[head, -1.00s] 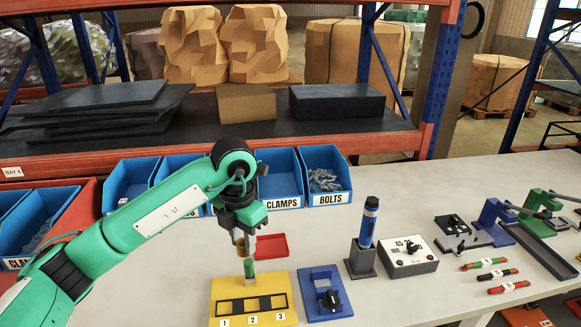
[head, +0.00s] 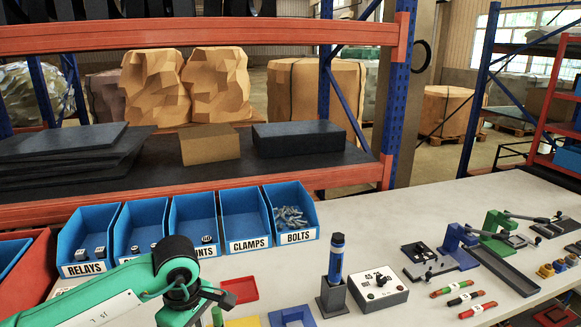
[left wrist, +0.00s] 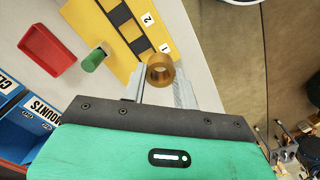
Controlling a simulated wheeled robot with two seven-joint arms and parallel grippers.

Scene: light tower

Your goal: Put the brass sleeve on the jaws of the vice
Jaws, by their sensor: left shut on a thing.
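My left gripper (left wrist: 160,76) is shut on the brass sleeve (left wrist: 160,69), a short ring held between the fingertips in the left wrist view. Its bore faces the camera. The head view shows the left arm at the bottom left, but the sleeve cannot be made out there. A blue clamp-like device (head: 457,240) and a green one (head: 497,228) stand at the right of the table, well away from the left arm. I cannot tell which device is the vice. My right gripper is not in view.
A yellow numbered base (left wrist: 120,22), a green peg (left wrist: 95,60) and a red tray (left wrist: 48,50) lie near the sleeve. A blue marker in a stand (head: 335,275), a grey control box (head: 378,289) and coloured rods (head: 463,299) stand between. Blue bins (head: 246,220) line the back.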

